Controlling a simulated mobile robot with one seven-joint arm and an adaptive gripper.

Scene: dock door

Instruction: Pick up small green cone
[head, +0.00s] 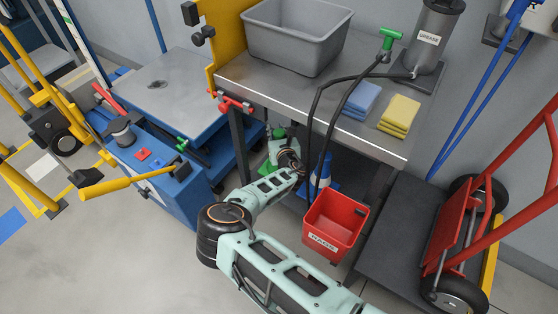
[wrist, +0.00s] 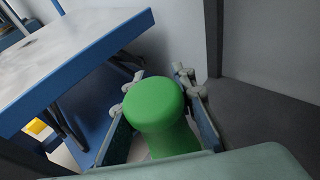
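The small green cone (wrist: 157,112) stands between the two fingers of my gripper (wrist: 160,118) in the wrist view, its rounded top facing the camera. The fingers are spread, one on each side; a gap shows between the left finger and the cone's narrower body. Contact at the right finger is unclear. In the head view the green cone (head: 279,132) shows only in part, on the floor below the workbench, its middle covered by my wrist. My gripper's fingers are hidden there.
A blue cone (head: 325,168) and a red bin (head: 335,222) stand to the right of my wrist. The steel workbench (head: 310,104) hangs over this spot, with a bench leg (head: 238,145) close by. A blue lift table (head: 165,95) is at left. Hoses dangle near my wrist.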

